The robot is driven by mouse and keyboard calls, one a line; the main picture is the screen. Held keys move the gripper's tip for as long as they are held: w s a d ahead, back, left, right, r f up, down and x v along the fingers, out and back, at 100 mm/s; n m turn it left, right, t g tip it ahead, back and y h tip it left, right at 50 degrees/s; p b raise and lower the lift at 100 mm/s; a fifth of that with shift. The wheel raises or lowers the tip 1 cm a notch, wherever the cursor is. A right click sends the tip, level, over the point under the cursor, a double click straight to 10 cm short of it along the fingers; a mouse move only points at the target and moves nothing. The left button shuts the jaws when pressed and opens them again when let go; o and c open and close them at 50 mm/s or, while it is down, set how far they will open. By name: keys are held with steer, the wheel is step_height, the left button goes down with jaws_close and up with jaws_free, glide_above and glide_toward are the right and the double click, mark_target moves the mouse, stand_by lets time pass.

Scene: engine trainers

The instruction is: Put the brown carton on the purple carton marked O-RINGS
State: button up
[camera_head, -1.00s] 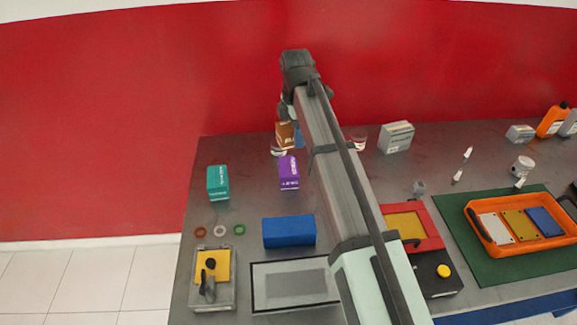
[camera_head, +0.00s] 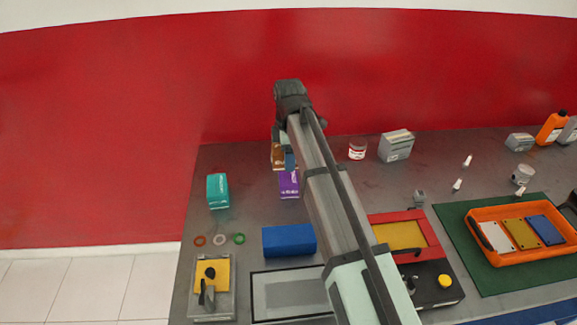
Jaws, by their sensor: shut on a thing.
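The brown carton (camera_head: 277,156) is in my gripper (camera_head: 282,145), which is shut on it; the arm and a blue part of the gripper hide some of it. It shows just behind and above the far end of the purple carton (camera_head: 289,185) in the picture. I cannot tell whether the two cartons touch. The purple carton stands on the grey bench, its white lettering too small to read.
A teal carton (camera_head: 217,191) stands to the left and a blue block (camera_head: 289,241) in front. A white tub (camera_head: 357,149) and a grey carton (camera_head: 396,145) stand to the right, beyond my arm. Small rings (camera_head: 219,240) lie at the front left.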

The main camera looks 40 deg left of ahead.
steer(key=shift+f, duration=2.1)
steer(key=shift+f, duration=0.1)
steer(key=o, duration=1.3)
steer(key=shift+c, duration=0.2)
step_height(320, 180, up, 12)
steer(key=shift+r, duration=0.15)
